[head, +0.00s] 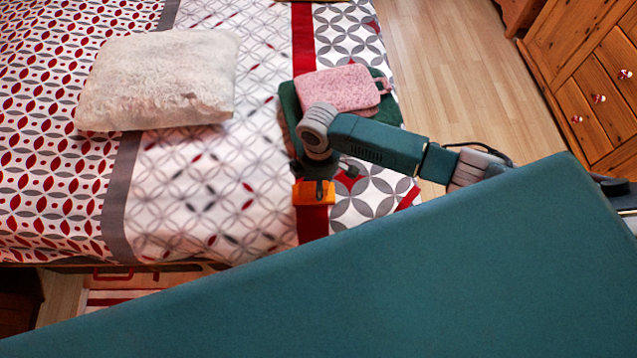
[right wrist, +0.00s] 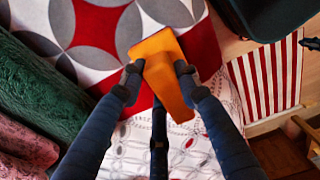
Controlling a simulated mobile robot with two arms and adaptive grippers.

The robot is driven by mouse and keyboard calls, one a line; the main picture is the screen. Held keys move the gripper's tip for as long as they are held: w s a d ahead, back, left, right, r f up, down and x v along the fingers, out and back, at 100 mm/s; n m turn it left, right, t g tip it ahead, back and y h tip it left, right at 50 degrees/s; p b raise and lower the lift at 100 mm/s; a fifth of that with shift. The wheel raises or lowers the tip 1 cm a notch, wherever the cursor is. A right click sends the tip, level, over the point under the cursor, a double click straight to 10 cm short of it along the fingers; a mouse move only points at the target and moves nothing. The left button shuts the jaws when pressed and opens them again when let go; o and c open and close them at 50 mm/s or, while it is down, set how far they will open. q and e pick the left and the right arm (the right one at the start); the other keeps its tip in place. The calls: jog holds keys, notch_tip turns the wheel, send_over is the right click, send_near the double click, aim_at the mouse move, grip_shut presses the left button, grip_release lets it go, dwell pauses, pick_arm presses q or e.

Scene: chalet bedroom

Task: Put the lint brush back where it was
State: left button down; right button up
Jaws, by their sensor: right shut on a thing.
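The lint brush shows as an orange block (head: 314,194) over the near right part of the bed (head: 190,195), above the red stripe of the cover. My right gripper (head: 317,182) reaches in from the right and is shut on it. My left gripper is not in view.
A fluffy cream pillow (head: 158,80) lies on the left. A wooden dresser (head: 590,85) stands at right across bare floor (head: 450,60). The cover's middle is clear.

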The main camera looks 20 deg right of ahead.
jog(key=o, duration=1)
notch_tip(320, 180, up, 12)
jog(key=shift+r, duration=0.15)
jog(key=shift+s, duration=0.1)
